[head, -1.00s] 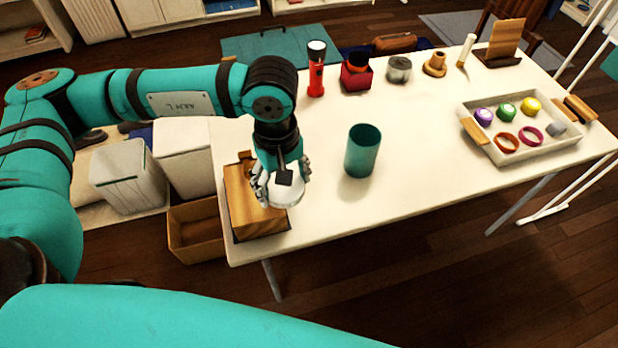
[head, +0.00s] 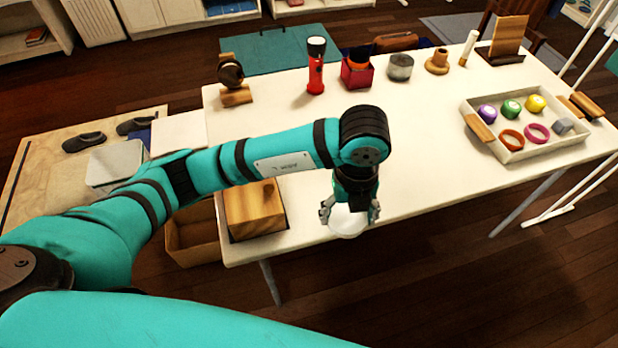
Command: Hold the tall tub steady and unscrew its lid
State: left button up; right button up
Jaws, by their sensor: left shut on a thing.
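My left gripper (head: 349,208) is shut on a white round thing (head: 348,223) near the front edge of the table. Its top is mostly covered by my fingers, so I cannot tell whether it is the lid alone or the top of a tub. I cannot tell whether it touches the table. The teal open-topped cylinder seen earlier is hidden behind my left wrist and forearm. My right gripper is not in view.
A wooden block (head: 252,208) stands at the table's (head: 430,150) front left corner. A red flashlight (head: 316,70), a red box (head: 357,72) and a grey tin (head: 400,67) line the back. A white tray (head: 515,153) holds small items at right. The middle right is clear.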

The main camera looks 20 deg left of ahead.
pick_arm(q)
jog(key=shift+f+n, duration=0.1)
jog(key=shift+n, duration=0.3)
jog(key=p, duration=0.2)
send_over(309, 178)
jog(key=shift+f, duration=0.8)
notch_tip(309, 178, down, 3)
jog(key=shift+r, duration=0.1)
jog(key=shift+f, duration=0.3)
jog(key=shift+f, duration=0.1)
jog(key=o, duration=1.1)
jog(key=shift+o, duration=1)
